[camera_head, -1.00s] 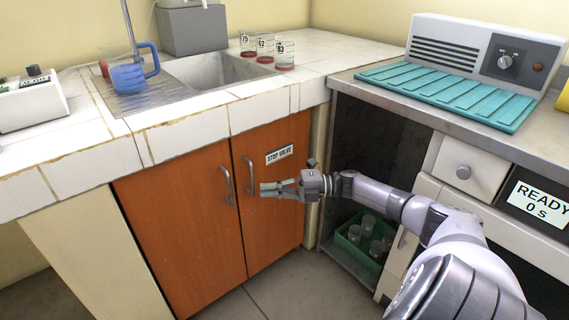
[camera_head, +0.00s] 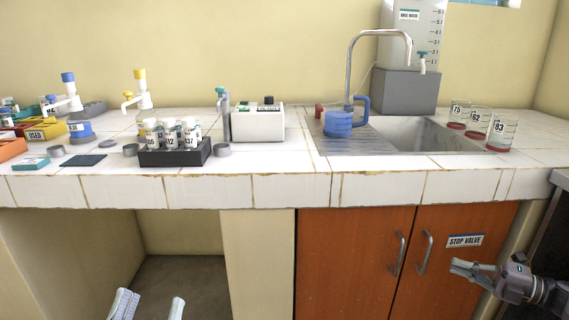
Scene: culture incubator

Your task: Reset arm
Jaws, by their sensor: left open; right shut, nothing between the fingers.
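My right gripper (camera_head: 456,268) is at the lower right, in front of the right-hand orange cabinet door (camera_head: 448,270) and below its STOP VALVE label (camera_head: 465,240). Its fingers are shut with nothing between them, to the right of the door handle (camera_head: 425,251). My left gripper (camera_head: 150,303) shows at the bottom left edge. Only its two pale fingertips are in view, spread apart and empty, before the open space under the counter. The rest of the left arm is out of view.
The white tiled counter (camera_head: 290,188) spans the view above both grippers. On it stand a black rack (camera_head: 176,156) of labelled vials, a white device (camera_head: 258,122), a blue jug (camera_head: 338,123), a sink (camera_head: 430,133) and several beakers (camera_head: 502,132). A dark unit edge borders the far right.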

